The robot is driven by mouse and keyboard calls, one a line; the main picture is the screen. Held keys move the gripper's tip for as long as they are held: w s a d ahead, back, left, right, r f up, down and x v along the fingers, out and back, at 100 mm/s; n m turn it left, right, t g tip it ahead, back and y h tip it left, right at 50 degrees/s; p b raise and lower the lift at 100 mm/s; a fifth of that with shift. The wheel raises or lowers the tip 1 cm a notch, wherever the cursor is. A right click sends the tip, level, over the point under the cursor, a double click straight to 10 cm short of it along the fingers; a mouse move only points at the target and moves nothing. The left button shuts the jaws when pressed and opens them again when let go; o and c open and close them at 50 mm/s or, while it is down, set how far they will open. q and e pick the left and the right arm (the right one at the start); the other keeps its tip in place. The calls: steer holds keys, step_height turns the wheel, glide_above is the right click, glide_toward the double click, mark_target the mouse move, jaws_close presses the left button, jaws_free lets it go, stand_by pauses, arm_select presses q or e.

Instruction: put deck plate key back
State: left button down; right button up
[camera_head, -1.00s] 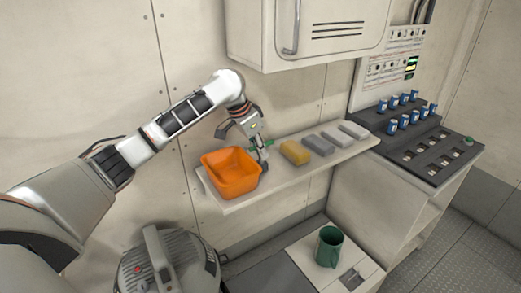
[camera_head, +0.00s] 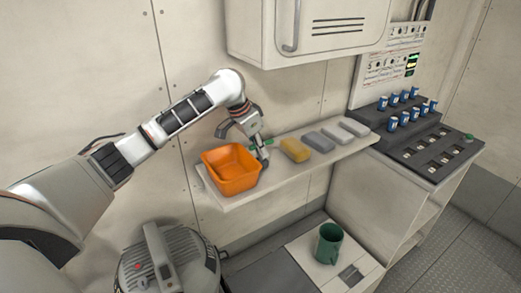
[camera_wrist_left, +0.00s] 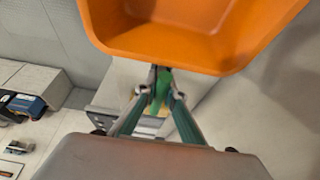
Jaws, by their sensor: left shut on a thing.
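My left gripper (camera_head: 263,156) is at the shelf, just right of the orange bin (camera_head: 228,182). It is shut on a small green thing (camera_head: 268,142), which I take to be the deck plate key. In the left wrist view the green piece (camera_wrist_left: 160,88) stands between the two fingertips, below the rim of the orange bin (camera_wrist_left: 190,52). The fingers hide much of it, so its full shape does not show. I cannot tell whether it touches the shelf. My right gripper is not in view.
The wall shelf (camera_head: 222,206) also bears a yellow sponge (camera_head: 295,150) and several grey blocks (camera_head: 319,142) to the right. A dark stepped panel (camera_head: 425,145) with several blue pieces stands at the right. A green mug (camera_head: 328,244) stands lower down.

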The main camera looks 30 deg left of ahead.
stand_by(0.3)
arm_select(q)
steer(key=c, duration=2)
jaws_free()
steer(key=shift+c, duration=0.2)
steer(key=v, duration=1.2)
